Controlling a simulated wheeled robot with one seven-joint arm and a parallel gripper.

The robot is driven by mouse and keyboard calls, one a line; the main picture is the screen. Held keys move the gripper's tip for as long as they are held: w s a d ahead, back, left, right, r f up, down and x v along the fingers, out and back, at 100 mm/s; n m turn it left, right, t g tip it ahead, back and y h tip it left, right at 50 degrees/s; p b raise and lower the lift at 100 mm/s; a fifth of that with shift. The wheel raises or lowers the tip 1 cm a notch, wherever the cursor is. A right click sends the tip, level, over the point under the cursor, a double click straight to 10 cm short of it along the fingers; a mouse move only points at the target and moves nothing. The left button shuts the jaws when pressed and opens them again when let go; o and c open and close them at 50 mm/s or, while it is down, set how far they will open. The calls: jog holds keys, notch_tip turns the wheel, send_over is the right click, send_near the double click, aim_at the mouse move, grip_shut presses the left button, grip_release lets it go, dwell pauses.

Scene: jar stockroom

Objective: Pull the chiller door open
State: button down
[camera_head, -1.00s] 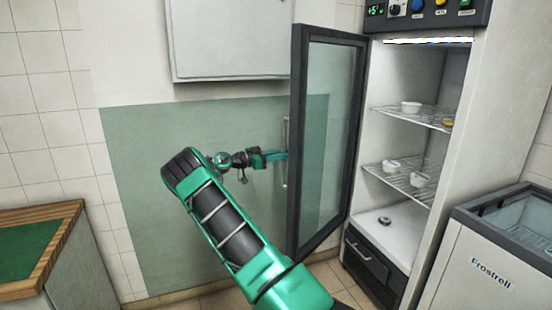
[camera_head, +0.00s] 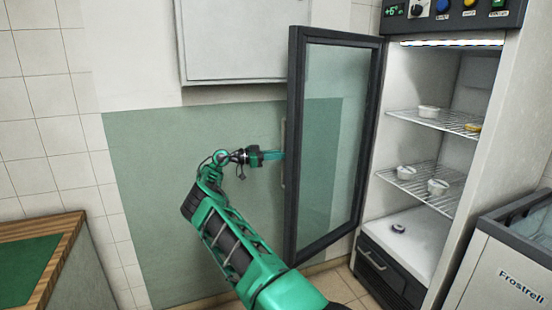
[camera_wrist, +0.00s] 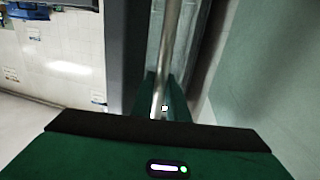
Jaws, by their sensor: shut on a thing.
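The chiller door (camera_head: 290,215) is a dark-framed glass door, swung wide open to the left of the chiller (camera_head: 400,225). Its metal handle (camera_wrist: 168,50) runs as a vertical bar on the door's outer face, and the handle also shows in the head view (camera_head: 283,140). My gripper (camera_head: 281,155) is shut on the handle at about mid-height of the door. In the wrist view the handle passes between the fingers (camera_wrist: 165,105). The lower part of the handle is hidden behind my gripper in the wrist view.
The chiller's wire shelves (camera_head: 425,185) hold several small white tubs. A chest freezer (camera_head: 500,255) stands at the right. A wood-edged counter (camera_head: 60,265) is at the left. A wall cabinet (camera_head: 245,40) hangs behind the door, above a green wall panel (camera_head: 140,190).

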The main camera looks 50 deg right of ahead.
jog(key=shift+d+f, duration=0.1)
jog(key=shift+d, duration=0.25)
jog(key=c, duration=1.7)
grip_release()
jog(key=shift+a, duration=0.1)
jog(key=shift+c, duration=0.2)
jog(key=shift+w, duration=0.1)
jog(key=shift+w+a, duration=0.2)
jog(key=shift+a, duration=0.05)
jog(key=v, duration=1)
jog(key=shift+w+a, duration=0.15)
jog(key=shift+w, duration=0.25)
